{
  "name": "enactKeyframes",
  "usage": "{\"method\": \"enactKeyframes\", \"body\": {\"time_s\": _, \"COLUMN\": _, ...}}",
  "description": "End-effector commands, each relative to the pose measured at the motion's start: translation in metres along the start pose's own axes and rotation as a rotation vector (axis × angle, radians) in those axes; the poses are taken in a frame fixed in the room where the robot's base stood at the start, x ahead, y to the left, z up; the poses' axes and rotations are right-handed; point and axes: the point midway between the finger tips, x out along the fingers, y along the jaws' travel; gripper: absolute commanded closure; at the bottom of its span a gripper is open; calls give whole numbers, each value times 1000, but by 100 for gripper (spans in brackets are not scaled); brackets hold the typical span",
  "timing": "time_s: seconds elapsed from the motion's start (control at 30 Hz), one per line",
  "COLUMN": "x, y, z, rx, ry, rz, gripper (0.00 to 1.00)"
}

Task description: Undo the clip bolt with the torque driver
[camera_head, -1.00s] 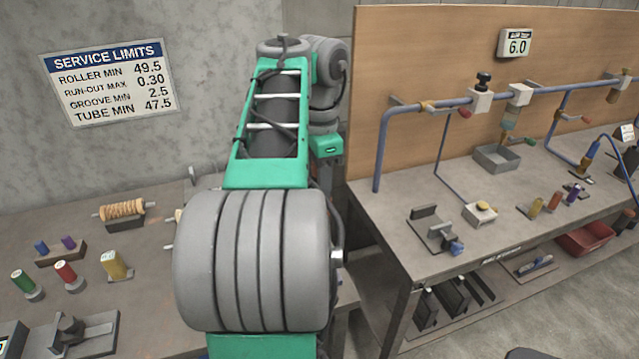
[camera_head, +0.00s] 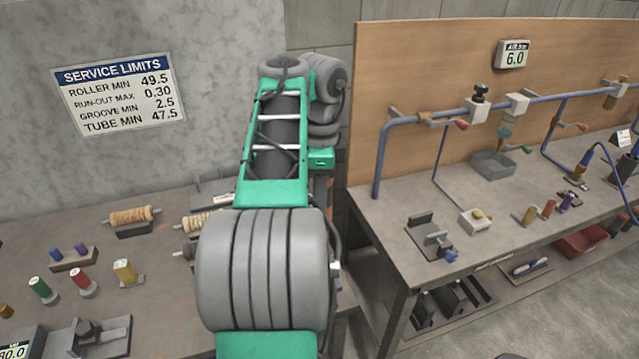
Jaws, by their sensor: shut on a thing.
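My gripper is not in view; my own grey and green arm fills the middle of the head view and hides part of the left bench (camera_head: 160,250). I cannot pick out the clip bolt or the torque driver with certainty. Small upright pieces with green (camera_head: 40,287), red (camera_head: 79,278) and yellow (camera_head: 124,270) bodies stand on the left bench. A tan wound roller (camera_head: 131,216) rests on a dark stand there. More roller ends (camera_head: 195,222) show just left of my arm, partly hidden by it.
A grey fixture (camera_head: 92,338) and a display (camera_head: 16,346) sit at the lower left. The right bench (camera_head: 400,268) carries blue piping (camera_head: 420,122), a grey clamp fixture (camera_head: 428,235) and coloured handles. A gauge (camera_head: 513,55) reads 6.0. Floor shows at the lower right.

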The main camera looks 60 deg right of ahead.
Motion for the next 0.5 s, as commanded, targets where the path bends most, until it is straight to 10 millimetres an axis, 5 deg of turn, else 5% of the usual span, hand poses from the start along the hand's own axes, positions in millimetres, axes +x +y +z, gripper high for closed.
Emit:
{"method": "enactKeyframes", "body": {"time_s": 0.23, "x": -6, "y": -2, "z": -1, "rx": 195, "ry": -3, "rz": -21, "gripper": 100}}
{"method": "enactKeyframes", "body": {"time_s": 0.5, "x": 16, "y": -2, "z": -1, "rx": 194, "ry": -3, "rz": -22, "gripper": 100}}
